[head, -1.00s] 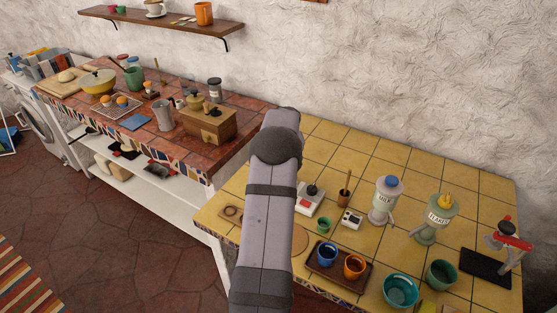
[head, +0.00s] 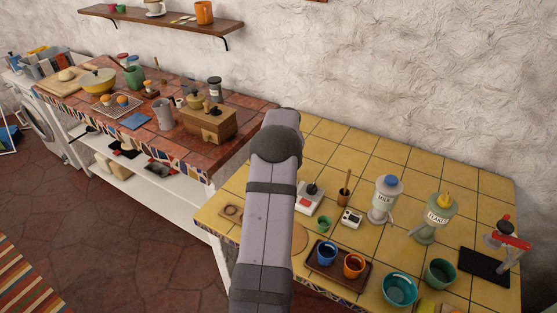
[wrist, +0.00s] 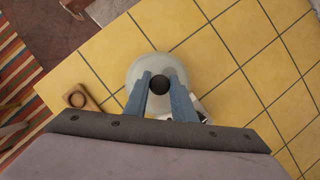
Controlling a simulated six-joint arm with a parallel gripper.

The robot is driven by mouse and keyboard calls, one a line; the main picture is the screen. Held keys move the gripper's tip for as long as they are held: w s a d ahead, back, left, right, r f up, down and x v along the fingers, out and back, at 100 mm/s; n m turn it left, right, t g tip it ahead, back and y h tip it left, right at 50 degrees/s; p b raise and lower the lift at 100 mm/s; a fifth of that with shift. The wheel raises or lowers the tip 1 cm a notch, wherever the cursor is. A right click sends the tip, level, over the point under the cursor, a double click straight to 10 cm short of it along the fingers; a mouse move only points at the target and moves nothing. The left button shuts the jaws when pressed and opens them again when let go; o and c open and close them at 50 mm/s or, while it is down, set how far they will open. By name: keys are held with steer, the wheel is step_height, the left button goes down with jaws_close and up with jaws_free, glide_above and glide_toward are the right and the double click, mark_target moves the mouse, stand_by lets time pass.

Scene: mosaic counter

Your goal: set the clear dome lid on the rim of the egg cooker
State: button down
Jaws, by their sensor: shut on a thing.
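In the wrist view, my gripper (wrist: 160,82) is shut on the dark knob of the clear dome lid (wrist: 148,61). The lid shows as a pale, see-through disc around and beyond the fingers, over the yellow tiles. I cannot make out the egg cooker for certain; whether it lies under the lid is unclear. A white thing (wrist: 203,111) peeks out at the lid's right edge, mostly hidden by the finger. In the head view my own arm hides the gripper and the lid.
A wooden block with a round hollow (wrist: 81,98) lies left of the lid near the counter edge. In the head view, a white and red device (head: 308,197), a green cup (head: 323,223) and a brown tray (head: 325,271) with two cups stand right of my arm.

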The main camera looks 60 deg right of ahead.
steer(key=c, duration=1.4)
jaws_free()
steer(key=shift+r+p, duration=3.05)
steer(key=shift+r, duration=0.5)
